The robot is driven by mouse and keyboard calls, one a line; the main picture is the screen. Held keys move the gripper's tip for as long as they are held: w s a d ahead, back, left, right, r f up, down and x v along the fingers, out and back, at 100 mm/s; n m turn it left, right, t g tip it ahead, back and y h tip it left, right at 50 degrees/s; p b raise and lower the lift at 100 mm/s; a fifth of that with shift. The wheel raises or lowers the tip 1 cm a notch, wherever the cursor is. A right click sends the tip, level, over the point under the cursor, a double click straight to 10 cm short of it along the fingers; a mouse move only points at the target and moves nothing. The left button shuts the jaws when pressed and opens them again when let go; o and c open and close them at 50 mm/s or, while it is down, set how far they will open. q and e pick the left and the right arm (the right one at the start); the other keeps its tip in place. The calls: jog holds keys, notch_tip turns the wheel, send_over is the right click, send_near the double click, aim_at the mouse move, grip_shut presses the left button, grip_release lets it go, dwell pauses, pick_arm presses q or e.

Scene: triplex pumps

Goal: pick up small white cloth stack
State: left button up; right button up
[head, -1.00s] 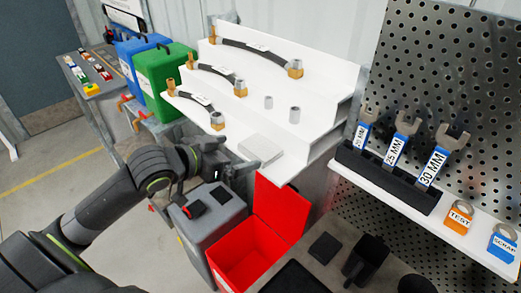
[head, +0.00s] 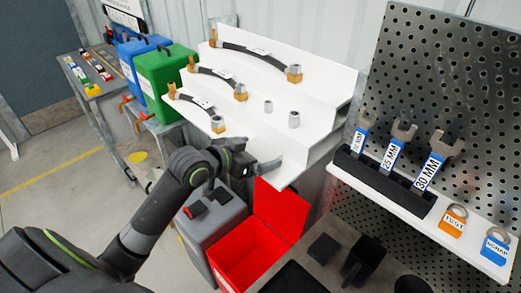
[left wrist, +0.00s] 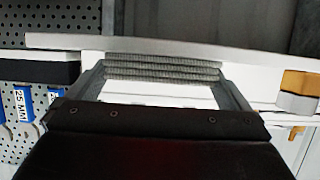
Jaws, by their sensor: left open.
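In the head view my left gripper (head: 264,166) is at the front of that step and mostly hides the stack. My right gripper is not in view.
Hoses with brass fittings (head: 212,74) and loose metal fittings (head: 294,119) lie on the steps. An open red bin (head: 243,262) and a grey box (head: 212,222) stand below. Labelled wrenches (head: 393,150) stand in a rack at the right, before a perforated panel.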

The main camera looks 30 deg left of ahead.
pick_arm(q)
jog(key=shift+w, duration=0.15)
jog(key=c, duration=0.7)
